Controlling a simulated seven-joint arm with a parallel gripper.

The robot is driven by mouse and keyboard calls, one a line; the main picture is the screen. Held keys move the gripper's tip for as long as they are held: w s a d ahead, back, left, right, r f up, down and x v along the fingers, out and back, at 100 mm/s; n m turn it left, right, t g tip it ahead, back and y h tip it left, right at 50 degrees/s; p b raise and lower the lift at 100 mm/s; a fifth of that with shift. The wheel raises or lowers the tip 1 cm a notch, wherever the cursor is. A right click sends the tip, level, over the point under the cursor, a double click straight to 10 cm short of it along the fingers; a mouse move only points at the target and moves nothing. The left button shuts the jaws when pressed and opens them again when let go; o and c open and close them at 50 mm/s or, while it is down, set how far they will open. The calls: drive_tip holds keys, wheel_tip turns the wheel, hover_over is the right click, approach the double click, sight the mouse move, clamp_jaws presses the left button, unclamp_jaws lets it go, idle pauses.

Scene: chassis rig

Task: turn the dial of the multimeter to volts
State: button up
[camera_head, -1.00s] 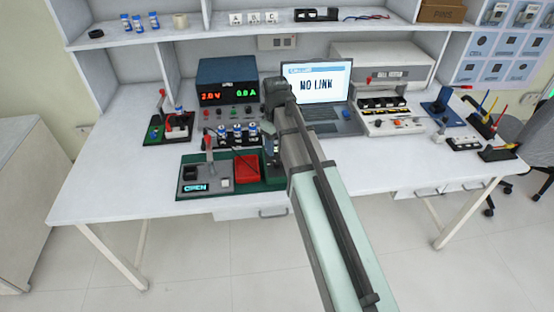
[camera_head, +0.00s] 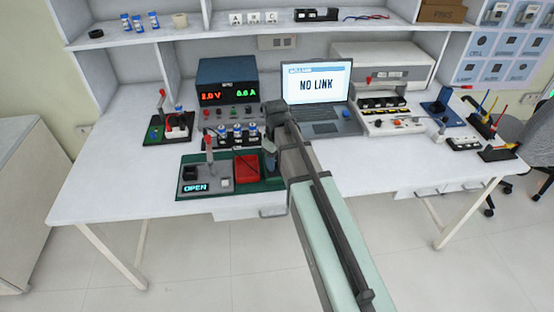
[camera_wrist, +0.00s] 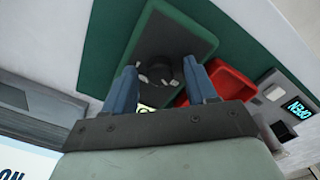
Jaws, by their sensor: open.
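The multimeter, a dark grey body (camera_wrist: 180,36), lies on a green mat (camera_wrist: 102,45) in the wrist view. Its dark round dial (camera_wrist: 158,73), with pale marks around it, shows between my fingers. A sliver of its lit yellow-green display (camera_wrist: 147,108) shows near my gripper's base. My gripper (camera_wrist: 160,67) is open, its two blue fingers on either side of the dial, apart from each other. Whether they touch the dial I cannot tell. In the head view my arm hides most of the multimeter, and the dial's setting is not readable.
A red tray (camera_head: 246,168) sits close beside the multimeter. A grey unit reading OPEN (camera_head: 195,188) with a red-handled lever stands left of it. Behind are a power supply (camera_head: 227,80) and a laptop reading NO LINK (camera_head: 317,82). The table's front left is clear.

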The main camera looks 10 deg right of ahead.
drive_tip(key=shift+c, duration=0.5)
drive_tip(key=c, duration=1)
drive_tip(key=shift+o, duration=0.2)
drive_tip(key=m, duration=0.4)
drive_tip(key=shift+m, duration=2.3)
